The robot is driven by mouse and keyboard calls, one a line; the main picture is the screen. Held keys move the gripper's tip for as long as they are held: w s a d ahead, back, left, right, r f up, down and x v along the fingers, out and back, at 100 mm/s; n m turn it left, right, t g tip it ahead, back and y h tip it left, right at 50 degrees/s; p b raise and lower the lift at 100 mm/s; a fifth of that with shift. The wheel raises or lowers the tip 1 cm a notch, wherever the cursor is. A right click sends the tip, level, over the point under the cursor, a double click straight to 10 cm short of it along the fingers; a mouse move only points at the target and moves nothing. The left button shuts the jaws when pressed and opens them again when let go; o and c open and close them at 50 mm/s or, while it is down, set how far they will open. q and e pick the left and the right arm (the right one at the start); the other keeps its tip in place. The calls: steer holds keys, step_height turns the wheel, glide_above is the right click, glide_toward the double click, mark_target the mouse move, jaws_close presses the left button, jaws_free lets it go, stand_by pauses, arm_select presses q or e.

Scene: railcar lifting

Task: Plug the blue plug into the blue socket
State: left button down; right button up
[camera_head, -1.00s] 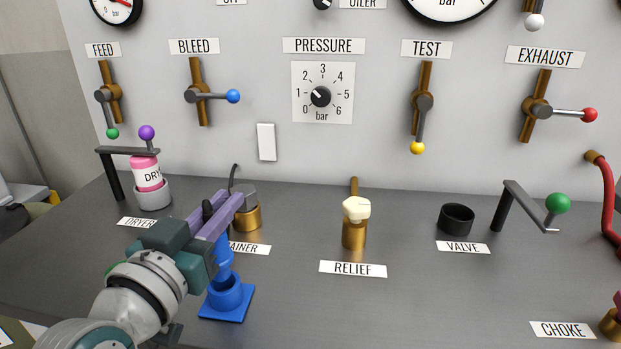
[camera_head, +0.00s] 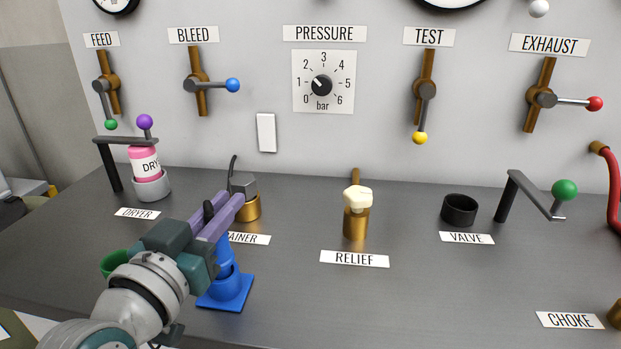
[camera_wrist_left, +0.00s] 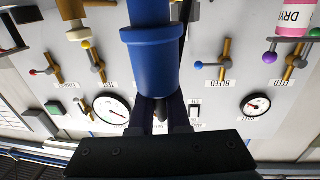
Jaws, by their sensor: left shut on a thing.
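My left gripper (camera_head: 222,209) is shut on the blue plug (camera_head: 226,252) and holds it over the blue socket (camera_head: 228,302), a square base with a raised ring on the grey bench. The plug's lower end is at the socket's ring; I cannot tell whether it is inside. The gripper hides the plug's upper part in the head view. In the left wrist view the plug (camera_wrist_left: 150,62) shows large, with a wider collar, between the dark fingers (camera_wrist_left: 160,112). The socket cannot be made out there. My right gripper is not in view.
A green ring-shaped part (camera_head: 115,263) is partly behind my left arm. The strainer's brass fitting (camera_head: 247,209) stands just behind the gripper, and the relief fitting (camera_head: 356,218) is to the right. The bench between socket and relief label is clear.

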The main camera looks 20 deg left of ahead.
arm_select(q)
steer(key=shift+f+b, duration=0.75)
steer(key=shift+f, duration=0.15)
steer(key=c, duration=0.8)
jaws_free()
steer(key=shift+s, duration=0.1)
steer(key=s, duration=0.6)
steer(key=s+d, duration=0.1)
steer(key=s, duration=0.2)
steer(key=shift+s+r+p, duration=0.1)
steer(key=shift+s+p, duration=0.25)
steer(key=shift+d, duration=0.1)
